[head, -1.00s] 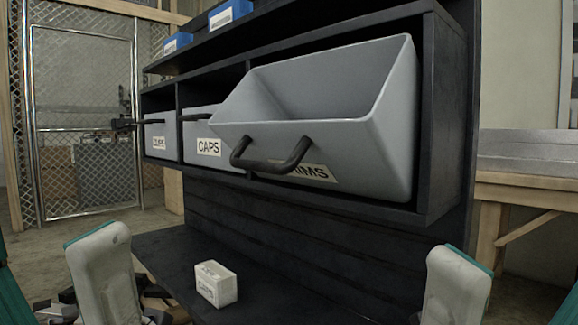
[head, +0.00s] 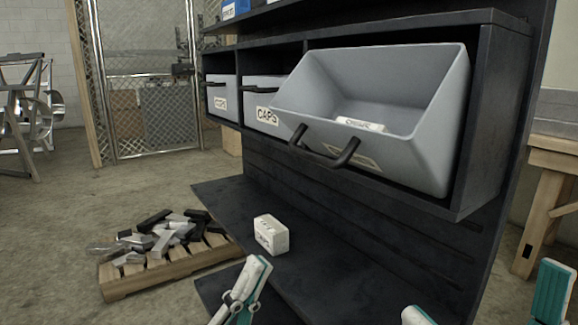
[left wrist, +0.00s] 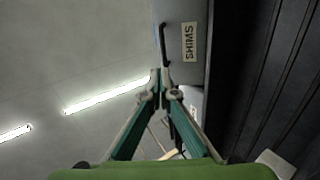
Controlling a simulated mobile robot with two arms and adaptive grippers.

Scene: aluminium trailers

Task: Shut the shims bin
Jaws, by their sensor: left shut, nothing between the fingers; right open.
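The shims bin (head: 415,158) is a grey tilting bin at the right end of the dark shelf unit, tipped outward and open at the top. Its dark handle (head: 322,152) hangs on the front, above a label largely hidden by it. A small white labelled box (head: 360,124) lies inside. My left gripper (head: 256,268) is shut and empty, below the bin and apart from it. In the left wrist view its fingertips (left wrist: 160,82) are just below the SHIMS label (left wrist: 189,42) and the handle. My right gripper (head: 487,302) is open at the lower right, partly cut off.
The CAPS bin (head: 262,92) and another labelled bin (head: 221,101) sit shut to the left. A white box (head: 270,235) stands on the dark lower ledge (head: 225,200). A pallet (head: 150,277) with metal scraps lies on the floor. The left floor is mostly clear.

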